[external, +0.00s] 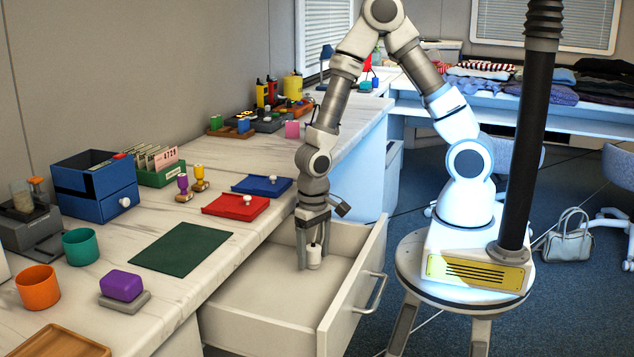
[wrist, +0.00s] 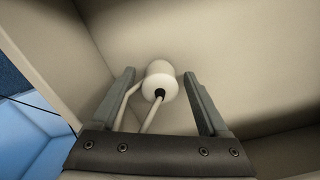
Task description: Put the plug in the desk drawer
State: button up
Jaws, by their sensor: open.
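The desk drawer (external: 262,301) is pulled open below the desk top. The white plug (external: 314,257) is inside the drawer, near its back right part, and looks upright on the floor of the drawer. In the wrist view the plug (wrist: 160,82) shows as a pale rounded body with a dark spot and thin pale stalks, between the fingers. My gripper (external: 311,264) points down into the drawer with a finger on each side of the plug. In the wrist view my gripper (wrist: 160,95) is open, with gaps between fingers and plug.
The drawer front with its handle (external: 368,293) stands right of my gripper. On the desk are a green mat (external: 181,249), a red tray (external: 236,206), a blue tray (external: 262,186), a blue box (external: 95,187), an orange cup (external: 38,288) and a purple block (external: 121,286).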

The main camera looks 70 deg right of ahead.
aim_at(314, 245)
jog(key=shift+r, duration=0.1)
notch_tip(314, 245, up, 7)
jog(key=p, duration=0.4)
jog(key=shift+r, duration=0.1)
jog(key=shift+d+r, duration=0.15)
jog(key=shift+r, duration=0.25)
jog(key=s+d+r+n+t, duration=0.1)
jog(key=d+r, duration=0.2)
jog(key=r, duration=0.4)
jog(key=s+d+r+n+t+h, duration=0.1)
jog(key=d+r+t, duration=0.1)
jog(key=d+r, duration=0.3)
jog(key=s+d+r+n+t, duration=0.1)
jog(key=s+d+r, duration=0.1)
jog(key=r, duration=0.6)
jog(key=s+d+r+n+t+y, duration=0.1)
jog(key=s+r, duration=0.4)
jog(key=shift+s+d+r+n+t, duration=0.3)
jog(key=shift+s+r, duration=0.05)
